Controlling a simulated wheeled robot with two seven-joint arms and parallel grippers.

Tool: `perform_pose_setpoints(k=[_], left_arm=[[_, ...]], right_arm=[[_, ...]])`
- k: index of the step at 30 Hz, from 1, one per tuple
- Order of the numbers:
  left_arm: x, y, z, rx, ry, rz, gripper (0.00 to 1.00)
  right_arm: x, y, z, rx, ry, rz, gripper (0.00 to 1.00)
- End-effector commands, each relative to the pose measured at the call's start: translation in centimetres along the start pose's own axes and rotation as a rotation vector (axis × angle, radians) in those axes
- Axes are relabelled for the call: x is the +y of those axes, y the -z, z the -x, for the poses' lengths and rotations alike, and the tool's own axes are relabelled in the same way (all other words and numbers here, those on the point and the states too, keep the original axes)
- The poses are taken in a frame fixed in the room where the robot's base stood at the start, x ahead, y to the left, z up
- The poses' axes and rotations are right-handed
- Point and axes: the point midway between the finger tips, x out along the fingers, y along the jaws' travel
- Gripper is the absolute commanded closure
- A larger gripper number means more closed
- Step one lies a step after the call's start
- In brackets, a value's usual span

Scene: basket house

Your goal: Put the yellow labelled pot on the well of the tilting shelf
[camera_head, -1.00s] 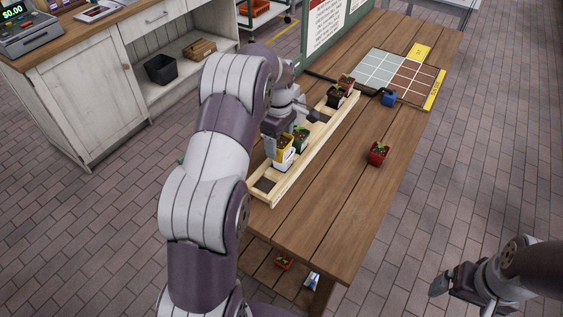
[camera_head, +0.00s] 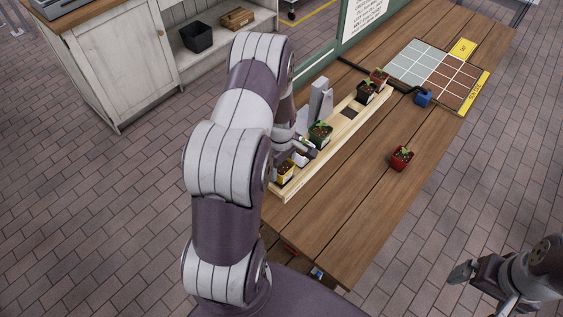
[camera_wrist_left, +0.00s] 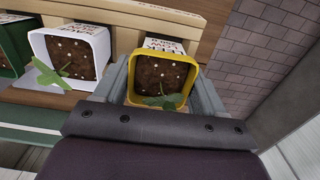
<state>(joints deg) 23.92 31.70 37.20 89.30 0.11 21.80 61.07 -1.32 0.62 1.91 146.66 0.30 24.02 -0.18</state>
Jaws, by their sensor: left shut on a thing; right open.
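The yellow labelled pot (camera_head: 285,173) holds dark soil and a small seedling. It is at the near end of the wooden tilting shelf (camera_head: 287,195); I cannot tell whether its base is seated in the end well. My left gripper (camera_wrist_left: 160,85) is shut on the pot, one finger on each side, as the left wrist view shows with the yellow rim (camera_wrist_left: 192,80). My left arm hides part of the shelf. My right gripper (camera_head: 480,287) is open and empty, off the table at the lower right.
A white pot (camera_wrist_left: 70,55) stands beside the yellow one, then a green pot (camera_head: 320,133). An empty well (camera_head: 350,112) shows before a dark pot (camera_head: 366,92) and a red pot (camera_head: 379,76). A loose red pot (camera_head: 402,157) and blue pot (camera_head: 423,98) stand on the table.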

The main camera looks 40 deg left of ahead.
Motion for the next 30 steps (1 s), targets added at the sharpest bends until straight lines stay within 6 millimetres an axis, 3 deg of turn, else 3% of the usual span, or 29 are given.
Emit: perform_pose_setpoints(k=[11, 12, 13, 14, 24, 30], left_arm=[[0.1, 0.0, -1.0, 0.001, -0.001, 0.0, 0.7], [0.1, 0.0, -0.9, 0.001, -0.001, 0.0, 0.17], [0.1, 0.0, -0.9, 0.001, -0.001, 0.0, 0.07], [0.1, 0.0, -0.9, 0.001, -0.001, 0.0, 0.04], [0.1, 0.0, -0.5, 0.002, -0.003, 0.0, 0.04], [0.2, 0.1, 3.2, 0.004, -0.007, 0.0, 0.04]], right_arm=[[0.0, 0.0, 0.0, 0.0, 0.0, 0.0, 0.04], [0.0, 0.0, 0.1, 0.0, 0.0, 0.0, 0.04], [0.0, 0.0, 0.1, 0.0, 0.0, 0.0, 0.04], [0.0, 0.0, 0.1, 0.0, 0.0, 0.0, 0.04], [0.0, 0.0, 0.1, 0.0, 0.0, 0.0, 0.04], [0.0, -0.1, -1.1, 0.0, 0.0, 0.0, 0.04]])
